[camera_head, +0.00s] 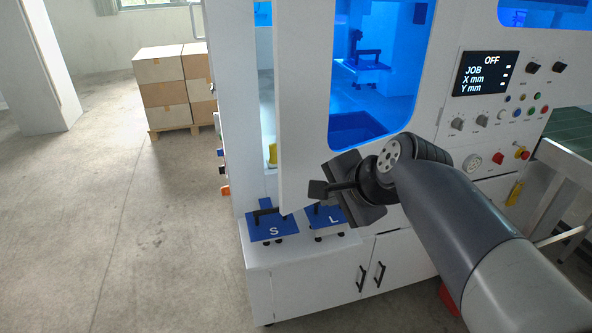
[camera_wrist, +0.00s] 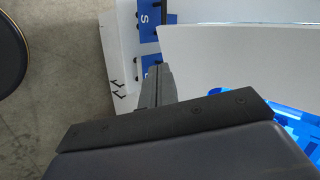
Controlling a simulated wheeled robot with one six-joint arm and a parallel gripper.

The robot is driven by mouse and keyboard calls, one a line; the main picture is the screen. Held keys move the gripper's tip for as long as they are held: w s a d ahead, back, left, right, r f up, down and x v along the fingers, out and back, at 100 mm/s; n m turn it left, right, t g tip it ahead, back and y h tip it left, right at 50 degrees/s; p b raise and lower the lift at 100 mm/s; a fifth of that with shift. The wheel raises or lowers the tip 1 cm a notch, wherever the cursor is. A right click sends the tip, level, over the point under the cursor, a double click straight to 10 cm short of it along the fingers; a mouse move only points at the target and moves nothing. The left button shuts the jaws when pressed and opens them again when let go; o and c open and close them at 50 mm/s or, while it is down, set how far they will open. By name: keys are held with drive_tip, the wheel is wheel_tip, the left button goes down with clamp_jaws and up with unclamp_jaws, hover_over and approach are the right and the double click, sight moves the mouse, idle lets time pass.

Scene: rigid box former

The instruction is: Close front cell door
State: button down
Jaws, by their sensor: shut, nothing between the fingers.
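The front cell door (camera_head: 306,90) is a white panel with a large window, lit blue from behind. It stands ajar; a narrow gap at its left edge shows the cell inside. It also fills the upper right of the wrist view (camera_wrist: 235,55). My gripper (camera_head: 318,189) is shut and empty, at the lower part of the door on its outer side, fingers pointing left. In the wrist view my fingers (camera_wrist: 155,85) lie close beside the door's lower edge; I cannot tell whether they touch it.
Blue plates marked S (camera_head: 272,228) and L (camera_head: 325,219), with black handles, sit on the ledge below the door. A control panel (camera_head: 487,73) reading OFF is to the right. Stacked boxes (camera_head: 160,85) on a pallet stand back left. The floor (camera_head: 120,220) at left is clear.

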drive_tip(key=w+r, duration=0.1)
drive_tip(key=w, duration=0.1)
approach(287, 185)
wheel_tip(287, 185, down, 4)
drive_tip(key=w+a, duration=0.1)
drive_tip(key=w, duration=0.1)
drive_tip(key=shift+w+a+f+m+p, duration=0.25)
drive_tip(key=shift+w+a+m+p, duration=0.2)
drive_tip(key=shift+w+a, duration=0.2)
drive_tip(key=shift+w, duration=0.1)
